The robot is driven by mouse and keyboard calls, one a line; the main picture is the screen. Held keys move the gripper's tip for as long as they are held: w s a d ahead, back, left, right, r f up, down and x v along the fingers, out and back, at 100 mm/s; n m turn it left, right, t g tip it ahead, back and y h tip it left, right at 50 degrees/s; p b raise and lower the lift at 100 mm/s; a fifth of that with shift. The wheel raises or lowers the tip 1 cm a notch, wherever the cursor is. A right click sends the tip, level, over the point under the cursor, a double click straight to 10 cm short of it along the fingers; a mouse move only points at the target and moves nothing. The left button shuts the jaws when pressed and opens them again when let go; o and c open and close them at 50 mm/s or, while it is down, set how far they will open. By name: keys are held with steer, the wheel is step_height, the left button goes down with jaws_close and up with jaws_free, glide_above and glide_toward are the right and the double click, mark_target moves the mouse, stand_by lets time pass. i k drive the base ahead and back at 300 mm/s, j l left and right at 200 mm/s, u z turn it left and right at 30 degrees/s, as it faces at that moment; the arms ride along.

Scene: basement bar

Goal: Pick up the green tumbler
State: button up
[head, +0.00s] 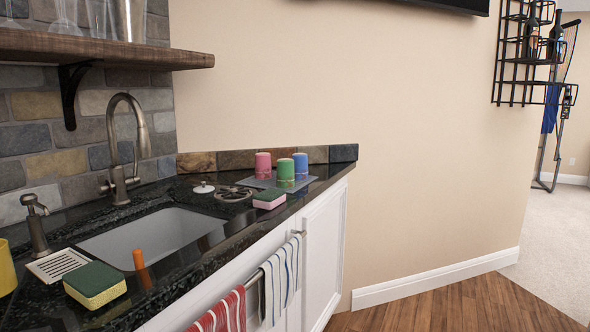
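The green tumbler (286,172) stands on a flat grey mat (262,183) at the far end of the dark stone counter. It is the nearest of three tumblers there. A pink tumbler (263,164) stands behind it to the left, and a blue tumbler (300,165) stands close behind it to the right. The green tumbler's front is unobstructed in the head view. My gripper is not in view.
A pink-and-green sponge (269,200) and a round dark strainer (234,194) lie just before the mat. The sink (155,237), tall faucet (125,140) and a yellow-green sponge (95,284) are nearer. Striped towels (280,282) hang on the cabinet front. Wooden floor (450,308) is clear at right.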

mark_target(285, 175)
steer(key=i+l+z, duration=0.1)
steer(key=z, duration=1.1)
steer(key=i+j, duration=0.15)
steer(key=i, duration=0.25)
steer(key=i+j, duration=0.2)
steer(key=i, duration=0.2)
steer(key=i+j, duration=0.15)
steer(key=i, duration=0.25)
steer(key=i+j, duration=0.1)
steer(key=j, duration=0.3)
steer(key=i+j, duration=0.1)
steer(key=j, duration=0.25)
